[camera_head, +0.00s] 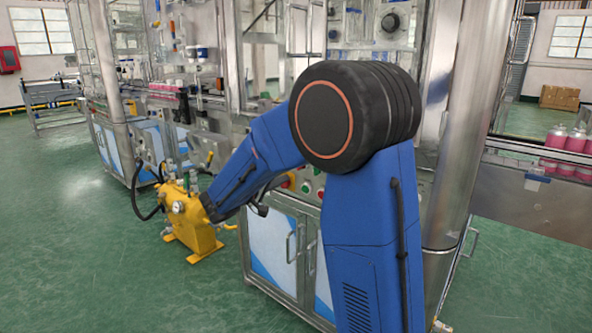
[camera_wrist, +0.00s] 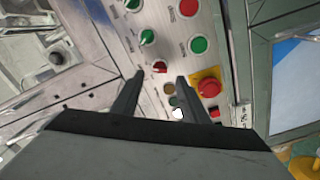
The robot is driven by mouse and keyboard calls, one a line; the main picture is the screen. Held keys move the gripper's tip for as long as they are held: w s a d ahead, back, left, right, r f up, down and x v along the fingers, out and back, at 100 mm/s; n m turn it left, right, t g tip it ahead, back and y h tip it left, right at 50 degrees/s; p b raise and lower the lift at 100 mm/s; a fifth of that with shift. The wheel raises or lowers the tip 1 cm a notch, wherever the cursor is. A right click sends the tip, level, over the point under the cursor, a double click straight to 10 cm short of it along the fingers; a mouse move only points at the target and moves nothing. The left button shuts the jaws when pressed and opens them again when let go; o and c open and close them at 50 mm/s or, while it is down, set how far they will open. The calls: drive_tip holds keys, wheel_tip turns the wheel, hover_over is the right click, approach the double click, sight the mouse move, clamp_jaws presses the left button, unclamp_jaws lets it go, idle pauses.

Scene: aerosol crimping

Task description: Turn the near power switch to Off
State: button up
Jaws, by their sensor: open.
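In the wrist view, my gripper (camera_wrist: 160,77) is open, its two dark fingers reaching over a metal control panel (camera_wrist: 120,42). A small red rotary switch (camera_wrist: 160,67) shows between and just beyond the fingertips; I cannot tell whether they touch it. Two green rotary switches, an upper one (camera_wrist: 132,5) and a lower one (camera_wrist: 147,38), sit farther up the panel. The labels are too small to read, so I cannot tell which is the near power switch or its setting. In the head view, my blue arm hides most of the panel (camera_head: 308,184).
A red button (camera_wrist: 189,8), a green button (camera_wrist: 199,45) and a red emergency stop (camera_wrist: 208,87) on a yellow base lie right of the fingers. A yellow pump unit (camera_head: 190,222) stands on the floor. Cabinet doors with handles (camera_head: 275,250) are below the panel.

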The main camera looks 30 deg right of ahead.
drive_tip(key=shift+x, duration=2.9)
clamp_jaws()
